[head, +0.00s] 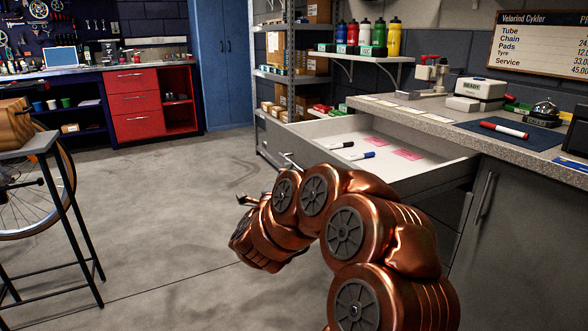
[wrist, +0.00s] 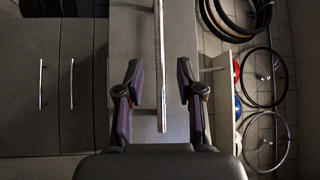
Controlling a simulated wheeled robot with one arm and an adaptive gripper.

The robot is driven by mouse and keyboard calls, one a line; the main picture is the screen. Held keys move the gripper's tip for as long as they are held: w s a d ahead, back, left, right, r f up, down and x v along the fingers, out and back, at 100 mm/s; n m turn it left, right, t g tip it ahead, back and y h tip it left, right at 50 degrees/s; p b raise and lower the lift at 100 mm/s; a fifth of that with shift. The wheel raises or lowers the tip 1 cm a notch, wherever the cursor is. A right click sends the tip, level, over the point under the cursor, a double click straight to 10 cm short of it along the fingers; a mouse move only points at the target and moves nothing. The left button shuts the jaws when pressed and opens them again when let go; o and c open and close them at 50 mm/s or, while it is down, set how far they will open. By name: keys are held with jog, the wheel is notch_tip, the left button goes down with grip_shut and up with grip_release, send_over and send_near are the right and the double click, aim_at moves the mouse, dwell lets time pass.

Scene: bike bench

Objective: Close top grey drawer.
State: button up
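The top grey drawer (head: 438,170) stands pulled out from under the speckled counter in the head view. Markers and pink notes lie on its pale floor. Its front is partly hidden behind my copper arm. In the wrist view, a long metal handle (wrist: 161,40) runs upright in the picture across a grey front panel (wrist: 184,38). My gripper (wrist: 159,66) is open, with one dark finger on each side of that handle and visible gaps between. Whether it touches the handle or panel in depth I cannot tell. The fingers are not clear in the head view.
Grey cupboard doors (head: 525,235) are below. A stand with a bicycle wheel (head: 30,200) is at left. The floor (head: 180,200) between is clear.

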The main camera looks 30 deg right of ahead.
jog(key=b+x, duration=0.1)
jog(key=x, duration=0.4)
jog(key=shift+w+d+f, duration=0.1)
jog(key=shift+f, duration=0.05)
jog(key=shift+w+d, duration=0.2)
jog(key=shift+d, duration=0.05)
jog(key=shift+c, duration=0.4)
grip_shut()
